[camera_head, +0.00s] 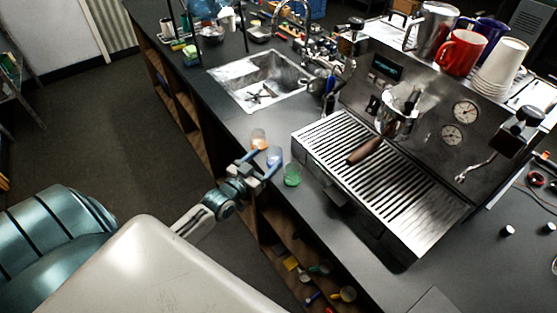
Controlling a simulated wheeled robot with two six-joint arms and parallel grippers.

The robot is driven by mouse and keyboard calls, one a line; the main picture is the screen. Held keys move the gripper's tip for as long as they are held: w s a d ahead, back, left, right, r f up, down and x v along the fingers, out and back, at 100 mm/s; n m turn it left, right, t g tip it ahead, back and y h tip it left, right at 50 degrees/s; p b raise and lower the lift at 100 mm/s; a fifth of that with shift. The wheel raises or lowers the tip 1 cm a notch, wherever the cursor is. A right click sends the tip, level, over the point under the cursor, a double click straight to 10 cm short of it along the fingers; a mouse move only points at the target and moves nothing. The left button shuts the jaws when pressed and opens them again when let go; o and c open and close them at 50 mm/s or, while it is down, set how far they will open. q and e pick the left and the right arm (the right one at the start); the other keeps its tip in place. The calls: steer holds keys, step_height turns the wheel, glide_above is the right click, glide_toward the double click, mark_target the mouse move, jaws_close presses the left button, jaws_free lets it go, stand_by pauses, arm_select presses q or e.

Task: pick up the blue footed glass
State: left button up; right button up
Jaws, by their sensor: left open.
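The blue footed glass (274,154) stands near the counter's front edge, between an orange glass (258,138) and a green glass (292,175). My left gripper (263,161) comes in from the lower left. Its blue fingers are spread apart, with the blue glass just beyond or between the tips. I cannot tell whether a finger touches it. The glass's foot is hard to make out at this size. My right gripper is not in view.
The espresso machine (385,185) with its slatted drip tray stands right of the glasses. A sink (262,80) is set into the dark counter behind them. Open shelves with small colourful items lie below the counter edge. Cups stand on top of the machine.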

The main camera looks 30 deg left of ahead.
mark_target(279, 149)
arm_select(q)
steer(key=shift+w+d+f, duration=0.1)
steer(key=shift+w+f, duration=0.1)
steer(key=shift+w, duration=0.8)
steer(key=shift+w+d+b, duration=0.1)
steer(key=shift+w+b, duration=0.2)
steer(key=shift+b, duration=0.15)
steer(key=w+b, duration=0.1)
steer(key=w, duration=0.1)
steer(key=w+b, duration=0.1)
steer(key=w, duration=0.1)
steer(key=shift+d+b, duration=0.25)
steer(key=shift+b, duration=0.05)
steer(key=shift+w, duration=0.3)
steer(key=shift+s+r, duration=0.1)
steer(key=shift+c, duration=0.4)
steer(key=c, duration=1)
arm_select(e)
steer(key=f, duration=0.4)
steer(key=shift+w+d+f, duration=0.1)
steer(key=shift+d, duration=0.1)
